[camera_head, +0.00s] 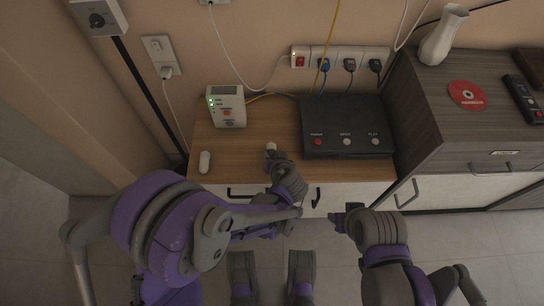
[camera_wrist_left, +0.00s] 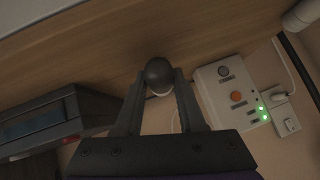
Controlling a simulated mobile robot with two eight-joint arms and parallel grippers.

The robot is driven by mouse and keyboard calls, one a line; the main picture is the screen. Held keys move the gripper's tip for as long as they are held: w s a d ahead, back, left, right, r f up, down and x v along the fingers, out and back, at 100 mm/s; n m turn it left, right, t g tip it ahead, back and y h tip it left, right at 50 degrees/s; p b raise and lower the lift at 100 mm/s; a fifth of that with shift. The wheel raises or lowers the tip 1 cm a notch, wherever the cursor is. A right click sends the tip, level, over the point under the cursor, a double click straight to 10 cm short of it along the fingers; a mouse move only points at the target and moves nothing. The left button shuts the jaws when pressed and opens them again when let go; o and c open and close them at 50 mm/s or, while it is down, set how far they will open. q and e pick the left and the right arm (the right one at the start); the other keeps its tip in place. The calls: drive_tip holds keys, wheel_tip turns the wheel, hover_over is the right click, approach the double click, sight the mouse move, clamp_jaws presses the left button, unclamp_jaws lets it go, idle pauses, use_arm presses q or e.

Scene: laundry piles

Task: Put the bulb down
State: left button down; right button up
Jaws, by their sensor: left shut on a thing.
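My left gripper (camera_head: 272,155) is over the front part of the wooden cabinet top, shut on the bulb (camera_head: 271,146). Only a small pale part of the bulb shows in the head view. In the left wrist view the bulb (camera_wrist_left: 159,74) is a dark round end with a pale part below, between the two fingers (camera_wrist_left: 158,98). I cannot tell whether it touches the wood. My right gripper (camera_head: 343,216) is in front of the cabinet, away from the bulb; its finger gap is not clear.
A white box with lights (camera_head: 227,106) stands behind left, and a black device (camera_head: 346,127) lies to the right. A white rounded object (camera_head: 205,162) lies at the left front. Bare wood (camera_head: 240,148) shows left of the left gripper. Cables run behind to a power strip (camera_head: 340,58).

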use_arm(q)
drive_tip(key=shift+f, duration=0.3)
drive_tip(key=shift+f, duration=0.1)
drive_tip(key=shift+f+b, duration=0.35)
drive_tip(key=shift+f, duration=0.15)
drive_tip(key=shift+s, duration=0.15)
drive_tip(key=c, duration=0.5)
unclamp_jaws()
drive_tip(key=shift+r, duration=0.25)
drive_tip(key=p+v, duration=0.3)
drive_tip(key=v, duration=0.9)
drive_tip(key=shift+r+p, duration=0.4)
